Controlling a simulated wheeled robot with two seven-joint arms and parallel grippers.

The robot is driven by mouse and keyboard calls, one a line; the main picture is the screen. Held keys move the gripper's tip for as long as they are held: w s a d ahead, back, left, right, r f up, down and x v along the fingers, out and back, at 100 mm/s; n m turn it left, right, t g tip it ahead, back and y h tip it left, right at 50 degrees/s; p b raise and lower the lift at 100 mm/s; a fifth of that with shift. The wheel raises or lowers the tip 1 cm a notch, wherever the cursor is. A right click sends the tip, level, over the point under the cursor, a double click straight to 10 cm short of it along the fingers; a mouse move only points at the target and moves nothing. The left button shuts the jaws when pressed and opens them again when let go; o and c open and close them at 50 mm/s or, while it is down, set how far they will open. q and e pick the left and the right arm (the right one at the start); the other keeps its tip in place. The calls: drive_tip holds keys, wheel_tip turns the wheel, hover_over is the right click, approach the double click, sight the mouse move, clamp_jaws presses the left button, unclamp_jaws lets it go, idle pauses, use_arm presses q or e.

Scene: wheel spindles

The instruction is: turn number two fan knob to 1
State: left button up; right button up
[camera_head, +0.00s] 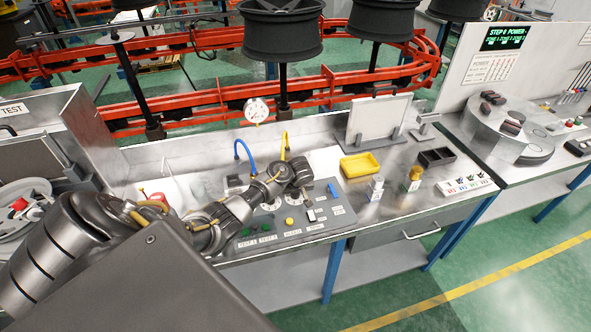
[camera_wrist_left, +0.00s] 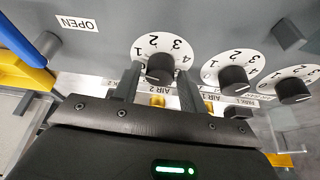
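A grey control panel (camera_head: 268,232) with buttons and dials lies on the metal bench. In the left wrist view, a black knob (camera_wrist_left: 160,68) sits on a white dial with numbers 1 to 4 visible, above a label that reads "AIR 2". My left gripper (camera_wrist_left: 160,84) has one finger on each side of this knob, with gaps that seem to remain; I cannot tell about contact. The knob's exact pointer setting is unclear. In the head view, my left gripper (camera_head: 302,184) is over the panel's back part and hides some dials. My right gripper is not in view.
Two more black knobs, one by the "AIR 1" label (camera_wrist_left: 238,79) and one farther right (camera_wrist_left: 293,90), stand close by. A blue hose (camera_head: 243,152) and a yellow hose (camera_head: 285,143) rise behind the panel.

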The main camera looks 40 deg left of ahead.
use_arm(q)
drive_tip(key=shift+o, duration=0.7)
drive_tip(key=shift+s+d+r, duration=0.1)
drive_tip(key=shift+d+r, duration=0.2)
drive_tip(key=shift+r, duration=0.1)
drive_tip(key=b+v, duration=0.1)
drive_tip(key=v, duration=0.8)
drive_tip(key=shift+r, duration=0.4)
drive_tip(key=shift+s, duration=0.1)
